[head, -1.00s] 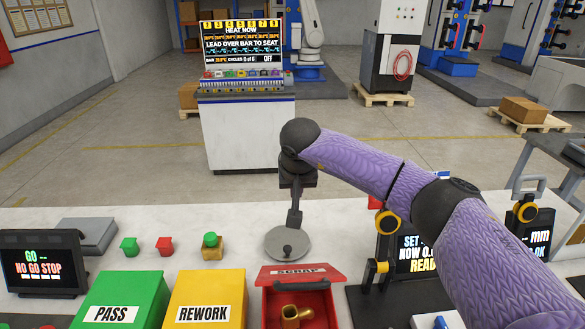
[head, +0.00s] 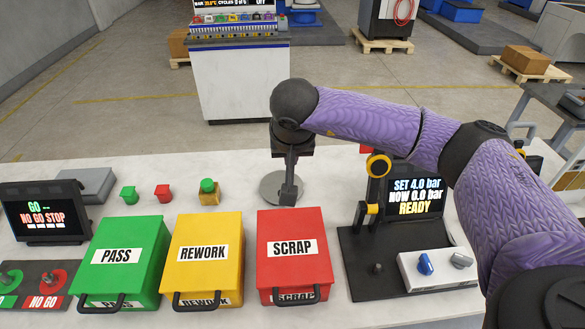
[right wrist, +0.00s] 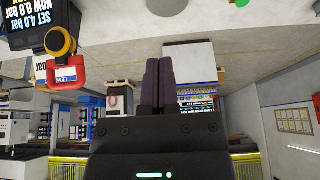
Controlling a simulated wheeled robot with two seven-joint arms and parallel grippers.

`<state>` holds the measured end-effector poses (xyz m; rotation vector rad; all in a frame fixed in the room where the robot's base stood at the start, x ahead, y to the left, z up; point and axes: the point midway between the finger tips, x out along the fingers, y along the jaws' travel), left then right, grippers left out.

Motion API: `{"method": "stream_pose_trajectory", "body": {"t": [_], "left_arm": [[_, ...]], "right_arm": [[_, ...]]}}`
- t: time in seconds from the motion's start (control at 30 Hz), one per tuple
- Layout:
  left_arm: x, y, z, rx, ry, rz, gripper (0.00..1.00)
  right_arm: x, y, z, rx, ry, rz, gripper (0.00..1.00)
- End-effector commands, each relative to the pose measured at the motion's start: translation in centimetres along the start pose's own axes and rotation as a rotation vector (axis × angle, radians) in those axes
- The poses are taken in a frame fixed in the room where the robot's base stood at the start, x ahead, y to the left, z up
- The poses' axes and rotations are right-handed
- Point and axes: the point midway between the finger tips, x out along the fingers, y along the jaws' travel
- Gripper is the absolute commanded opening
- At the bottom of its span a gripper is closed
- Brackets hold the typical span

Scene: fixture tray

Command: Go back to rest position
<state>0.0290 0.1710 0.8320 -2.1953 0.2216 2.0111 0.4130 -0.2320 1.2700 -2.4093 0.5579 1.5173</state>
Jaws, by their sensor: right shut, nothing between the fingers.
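My right arm comes in from the right in the head view. Its gripper (head: 289,190) hangs over the back of the bench, in front of a round grey disc (head: 270,186), behind the red SCRAP box (head: 296,228). Whether it touches the disc I cannot tell. In the right wrist view its two dark fingers (right wrist: 158,85) lie together with nothing between them. The SCRAP box lid is down, so its inside is hidden. My left gripper is not in the head view.
The green PASS box (head: 130,235) and yellow REWORK box (head: 208,235) stand shut to the left of SCRAP. A pressure station with a screen (head: 415,197) reading READY stands close to my right arm. Small green and red pieces sit behind the boxes.

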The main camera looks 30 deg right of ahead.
Motion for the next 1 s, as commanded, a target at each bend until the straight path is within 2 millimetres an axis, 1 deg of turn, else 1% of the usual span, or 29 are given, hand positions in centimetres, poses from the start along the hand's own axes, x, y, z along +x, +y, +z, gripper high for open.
{"method": "stream_pose_trajectory", "body": {"t": [0.03, 0.1, 0.17, 0.27, 0.6, 0.67, 0.73, 0.77, 0.8, 0.83, 0.87, 0.9, 0.93, 0.97, 1.0], "left_arm": [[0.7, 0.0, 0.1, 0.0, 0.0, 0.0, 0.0], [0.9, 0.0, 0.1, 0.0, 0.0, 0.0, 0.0], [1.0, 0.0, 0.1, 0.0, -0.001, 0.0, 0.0], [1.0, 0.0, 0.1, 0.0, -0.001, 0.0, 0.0], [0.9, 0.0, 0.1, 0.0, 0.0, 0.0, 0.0], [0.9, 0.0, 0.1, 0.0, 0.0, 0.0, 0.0], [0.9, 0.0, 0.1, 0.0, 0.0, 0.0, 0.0], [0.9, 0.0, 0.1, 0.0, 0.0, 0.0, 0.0], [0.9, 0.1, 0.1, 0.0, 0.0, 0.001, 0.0], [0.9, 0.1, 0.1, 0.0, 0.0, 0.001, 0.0], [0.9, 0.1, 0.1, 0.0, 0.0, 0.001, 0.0], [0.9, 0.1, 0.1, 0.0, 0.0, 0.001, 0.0], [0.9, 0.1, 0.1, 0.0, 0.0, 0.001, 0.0], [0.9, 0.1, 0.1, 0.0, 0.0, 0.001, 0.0], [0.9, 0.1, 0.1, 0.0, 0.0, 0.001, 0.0]], "right_arm": [[0.4, 0.1, 1.1, -0.003, -0.001, 0.001, 0.0], [0.4, 0.0, 2.0, -0.001, -0.001, 0.0, 0.0], [0.3, 0.0, 2.5, 0.0, 0.0, 0.0, 0.0], [0.2, 0.0, 2.7, 0.001, 0.0, 0.0, 0.0], [0.1, 0.0, 2.6, 0.001, 0.0, -0.001, 0.0], [0.2, -0.5, 3.0, 0.005, -0.012, -0.022, 0.0], [0.4, -2.7, 4.8, 0.032, -0.075, -0.126, 0.0], [0.4, -4.3, 6.2, 0.056, -0.127, -0.2, 0.0], [0.0, -7.0, 8.5, 0.108, -0.222, -0.327, 0.0], [-0.7, -9.2, 10.4, 0.165, -0.315, -0.435, 0.0], [-1.9, -11.4, 12.5, 0.236, -0.427, -0.548, 0.0], [-4.2, -14.2, 14.9, 0.359, -0.601, -0.699, 0.0], [-6.4, -16.1, 16.4, 0.472, -0.751, -0.808, 0.0], [-9.0, -17.8, 17.4, 0.609, -0.926, -0.914, 0.0], [-13.0, -19.3, 17.7, 0.847, -1.21, -1.045, 0.0]]}}
